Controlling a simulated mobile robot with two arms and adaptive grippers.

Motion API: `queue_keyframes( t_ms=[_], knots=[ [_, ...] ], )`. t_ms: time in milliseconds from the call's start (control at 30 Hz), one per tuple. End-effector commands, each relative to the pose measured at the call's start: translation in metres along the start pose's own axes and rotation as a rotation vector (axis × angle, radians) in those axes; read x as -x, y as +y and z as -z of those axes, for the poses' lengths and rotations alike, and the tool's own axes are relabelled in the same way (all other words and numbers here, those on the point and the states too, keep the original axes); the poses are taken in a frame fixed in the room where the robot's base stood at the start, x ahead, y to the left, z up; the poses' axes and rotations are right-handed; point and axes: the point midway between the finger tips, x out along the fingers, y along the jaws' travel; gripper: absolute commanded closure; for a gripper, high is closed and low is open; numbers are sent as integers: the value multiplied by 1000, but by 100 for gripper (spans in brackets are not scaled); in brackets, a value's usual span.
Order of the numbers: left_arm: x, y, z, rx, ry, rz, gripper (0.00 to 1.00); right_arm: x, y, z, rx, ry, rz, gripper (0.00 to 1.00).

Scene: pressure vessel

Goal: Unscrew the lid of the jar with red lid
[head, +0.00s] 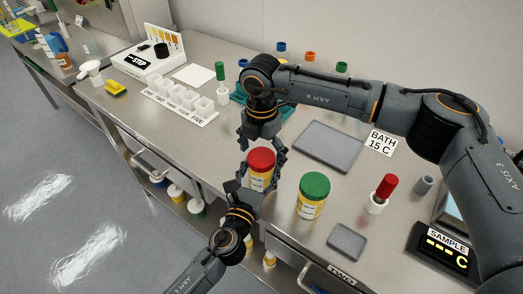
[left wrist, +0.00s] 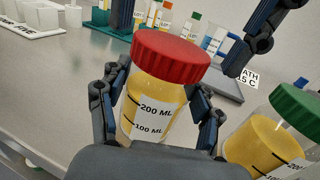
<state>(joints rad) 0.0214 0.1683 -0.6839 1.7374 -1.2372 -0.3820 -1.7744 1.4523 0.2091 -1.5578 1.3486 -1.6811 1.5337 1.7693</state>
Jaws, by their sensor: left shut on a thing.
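The jar with the red lid (head: 261,160) stands near the front edge of the steel bench, yellow inside with a white label. In the left wrist view the jar (left wrist: 155,100) is upright or slightly tilted, with the red lid (left wrist: 172,52) on top. My left gripper (head: 250,187) is shut around the jar's body, below the lid, one finger on each side. My right gripper (head: 262,148) points down from above, its fingers spread open on either side over the red lid. In the left wrist view, its fingers show apart from the lid.
A jar with a green lid (head: 313,195) stands close by on the right. A grey tray (head: 328,146) lies behind. A small grey tray (head: 346,242), a holder with a red-handled tool (head: 384,190) and a SAMPLE display (head: 446,250) are at right. White cups (head: 181,98) stand at left.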

Motion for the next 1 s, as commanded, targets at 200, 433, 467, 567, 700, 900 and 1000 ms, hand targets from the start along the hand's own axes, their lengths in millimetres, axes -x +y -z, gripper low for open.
queue_keyframes(
  t_ms=[200,433,467,567,700,900,1000],
  knots=[
    [0,0,2,0,4,0,100,0,0,0,0,0,0,56],
    [0,0,2,0,4,0,100,0,0,0,6,0,1,74],
    [0,0,2,0,3,0,100,0,0,0,15,0,0,74],
    [0,0,2,0,3,0,100,0,0,0,100,0,1,74],
    [0,0,2,0,3,0,100,0,0,0,341,0,1,74],
    [1,0,2,0,3,1,100,0,0,0,728,0,1,74],
    [1,0,2,0,3,1,100,0,0,0,921,0,2,74]
  ],
)
